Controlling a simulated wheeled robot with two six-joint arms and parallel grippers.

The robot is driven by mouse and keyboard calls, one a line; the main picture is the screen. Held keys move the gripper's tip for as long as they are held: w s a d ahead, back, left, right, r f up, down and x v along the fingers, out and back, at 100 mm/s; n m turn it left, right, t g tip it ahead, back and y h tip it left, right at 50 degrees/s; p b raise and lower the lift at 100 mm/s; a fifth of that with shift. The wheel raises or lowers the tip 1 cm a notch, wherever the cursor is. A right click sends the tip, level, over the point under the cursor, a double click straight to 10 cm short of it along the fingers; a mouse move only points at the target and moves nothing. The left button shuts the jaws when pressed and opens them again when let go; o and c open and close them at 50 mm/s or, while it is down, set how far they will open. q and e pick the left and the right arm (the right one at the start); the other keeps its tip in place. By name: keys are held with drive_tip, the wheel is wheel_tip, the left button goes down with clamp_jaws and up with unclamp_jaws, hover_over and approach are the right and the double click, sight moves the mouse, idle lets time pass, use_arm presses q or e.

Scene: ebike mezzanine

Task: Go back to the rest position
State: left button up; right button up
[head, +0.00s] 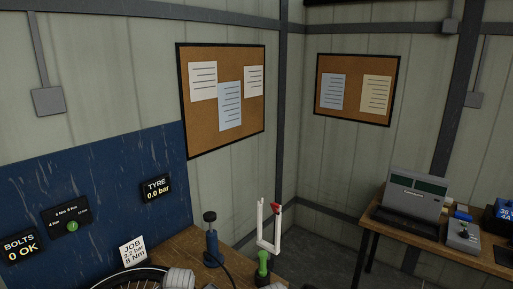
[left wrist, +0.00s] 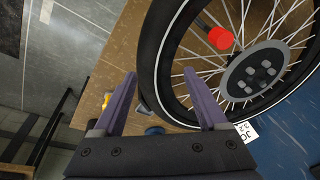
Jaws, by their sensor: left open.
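My left gripper (left wrist: 159,76) shows in the left wrist view with its two purple fingers spread apart and nothing between them. It is over the wooden bench, beside a spoked wheel (left wrist: 152,48) with a black tyre and a grey hub. Neither gripper can be made out in the head view. The wheel's upper rim (head: 130,276) shows at the bottom of the head view. My right gripper is not in view.
The wooden bench (head: 185,246) carries a blue pump-like tool (head: 212,245), a green-handled item (head: 262,264), a white U-shaped frame (head: 270,246) and a job card (head: 133,252). A blue panel (head: 110,165) stands behind. A side table (head: 420,235) at right holds a grey device (head: 411,195).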

use_arm(q)
drive_tip(key=s+d+f+m+g+b, duration=0.1)
drive_tip(key=s+d+f+m+b, duration=0.1)
drive_tip(key=s+d+f+b, duration=0.2)
drive_tip(key=s+d+f+m+g+b, duration=0.1)
drive_tip(key=s+d+f+b, duration=0.3)
drive_tip(key=d, duration=0.7)
wheel_tip(320, 180, down, 2)
drive_tip(key=shift+d+f+m+b, duration=0.25)
drive_tip(key=shift+m+b, duration=0.45)
drive_tip(key=shift+b, duration=0.3)
